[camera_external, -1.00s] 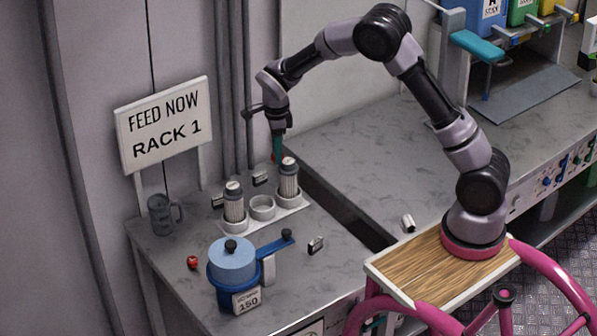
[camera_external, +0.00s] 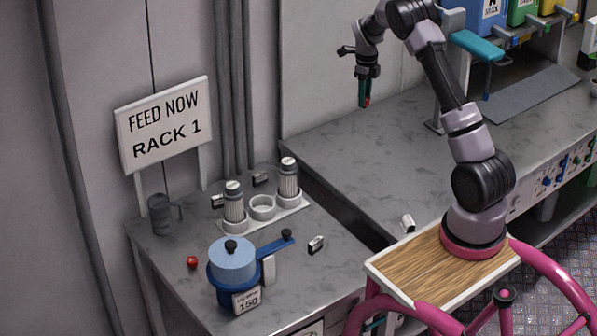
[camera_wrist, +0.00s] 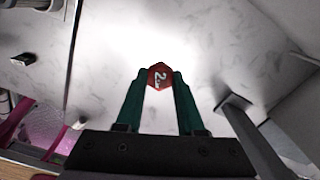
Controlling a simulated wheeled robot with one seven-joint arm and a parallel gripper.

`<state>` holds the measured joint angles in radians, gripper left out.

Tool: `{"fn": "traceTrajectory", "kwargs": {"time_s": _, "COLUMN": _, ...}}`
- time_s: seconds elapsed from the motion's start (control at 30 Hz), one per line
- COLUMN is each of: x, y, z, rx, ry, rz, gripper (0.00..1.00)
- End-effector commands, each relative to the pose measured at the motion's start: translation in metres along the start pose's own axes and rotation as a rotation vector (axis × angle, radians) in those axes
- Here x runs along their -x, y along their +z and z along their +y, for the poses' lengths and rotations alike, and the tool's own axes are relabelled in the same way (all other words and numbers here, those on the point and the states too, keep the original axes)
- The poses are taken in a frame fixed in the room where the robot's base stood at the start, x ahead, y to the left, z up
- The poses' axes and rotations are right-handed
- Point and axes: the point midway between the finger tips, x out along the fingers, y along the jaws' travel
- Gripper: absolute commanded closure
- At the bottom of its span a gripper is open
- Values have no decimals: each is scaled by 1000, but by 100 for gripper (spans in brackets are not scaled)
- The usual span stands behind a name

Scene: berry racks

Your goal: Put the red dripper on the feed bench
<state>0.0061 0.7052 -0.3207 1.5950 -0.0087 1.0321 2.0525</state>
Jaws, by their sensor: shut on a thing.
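My gripper (camera_external: 366,103) is in the upper middle of the external view, pointing down above the marbled right-hand bench (camera_external: 375,165). In the external view only a small red part of the dripper (camera_external: 368,101) shows at the fingertips. The pale bench top (camera_wrist: 130,40) lies below it in the wrist view.
The left bench holds a blue pot (camera_external: 233,275), a white holder with two canisters (camera_external: 262,218), a grey mug (camera_external: 160,215) and another red piece (camera_external: 191,262). A gap separates the benches.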

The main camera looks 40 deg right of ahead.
Motion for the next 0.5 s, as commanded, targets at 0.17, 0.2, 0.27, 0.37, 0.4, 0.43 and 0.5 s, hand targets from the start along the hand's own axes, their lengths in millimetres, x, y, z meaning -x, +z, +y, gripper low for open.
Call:
{"fn": "traceTrajectory", "kwargs": {"time_s": 0.17, "x": -30, "y": 1, "z": 3, "rx": 5, "ry": 3, "rz": 3, "gripper": 100}}
{"fn": "traceTrajectory", "kwargs": {"time_s": 0.2, "x": -37, "y": 0, "z": 3, "rx": 4, "ry": 3, "rz": 3, "gripper": 100}}
{"fn": "traceTrajectory", "kwargs": {"time_s": 0.27, "x": -44, "y": 0, "z": 2, "rx": 4, "ry": 2, "rz": 3, "gripper": 100}}
{"fn": "traceTrajectory", "kwargs": {"time_s": 0.37, "x": -49, "y": 1, "z": 3, "rx": 4, "ry": 2, "rz": 1, "gripper": 100}}
{"fn": "traceTrajectory", "kwargs": {"time_s": 0.4, "x": -50, "y": 1, "z": 3, "rx": 5, "ry": 2, "rz": 1, "gripper": 100}}
{"fn": "traceTrajectory", "kwargs": {"time_s": 0.43, "x": -50, "y": 1, "z": 3, "rx": 5, "ry": 2, "rz": 1, "gripper": 100}}
{"fn": "traceTrajectory", "kwargs": {"time_s": 0.5, "x": -51, "y": 1, "z": 3, "rx": 5, "ry": 2, "rz": 1, "gripper": 100}}
